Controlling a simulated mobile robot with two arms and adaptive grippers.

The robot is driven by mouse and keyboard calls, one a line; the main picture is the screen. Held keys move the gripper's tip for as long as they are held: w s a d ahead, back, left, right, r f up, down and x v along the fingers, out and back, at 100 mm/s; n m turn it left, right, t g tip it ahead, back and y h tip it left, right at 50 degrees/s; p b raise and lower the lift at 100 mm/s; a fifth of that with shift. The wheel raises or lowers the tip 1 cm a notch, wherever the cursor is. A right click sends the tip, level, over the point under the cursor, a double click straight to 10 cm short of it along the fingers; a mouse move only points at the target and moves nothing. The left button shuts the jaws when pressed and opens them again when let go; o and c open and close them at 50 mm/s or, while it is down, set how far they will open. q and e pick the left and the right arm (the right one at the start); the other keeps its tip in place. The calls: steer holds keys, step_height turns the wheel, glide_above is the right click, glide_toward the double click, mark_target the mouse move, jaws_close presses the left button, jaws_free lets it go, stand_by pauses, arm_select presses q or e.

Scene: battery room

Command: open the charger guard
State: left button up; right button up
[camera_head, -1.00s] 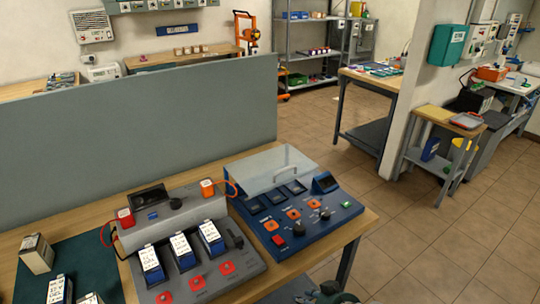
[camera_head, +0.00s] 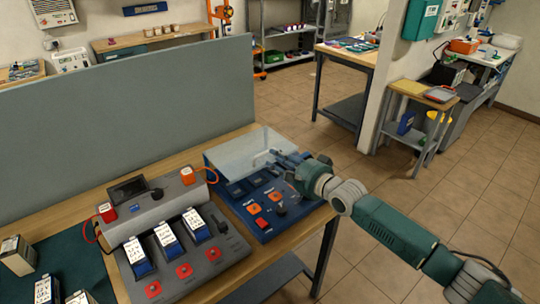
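The charger guard (camera_head: 240,152) is a clear cover with a bar handle, lying over the back part of the blue charger (camera_head: 262,228). It looks lowered over the dark bays. My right arm comes in from the right, and my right gripper (camera_head: 284,160) is at the guard's right side, close to the handle. The fingers overlap the handle area in the picture; I cannot tell whether they touch it or how far they are apart. The gripper hides the charger's right rear part, including its small display. My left gripper is not in view.
A grey charger (camera_head: 215,255) with several battery packs (camera_head: 167,240) stands left of the blue one. A grey partition (camera_head: 120,125) rises behind the bench. A dark green mat (camera_head: 85,270) lies at the left. The floor right of the bench is clear.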

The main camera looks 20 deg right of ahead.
steer(key=x, duration=0.3)
steer(key=shift+w+a, duration=0.15)
steer(key=shift+w, duration=0.15)
jaws_close()
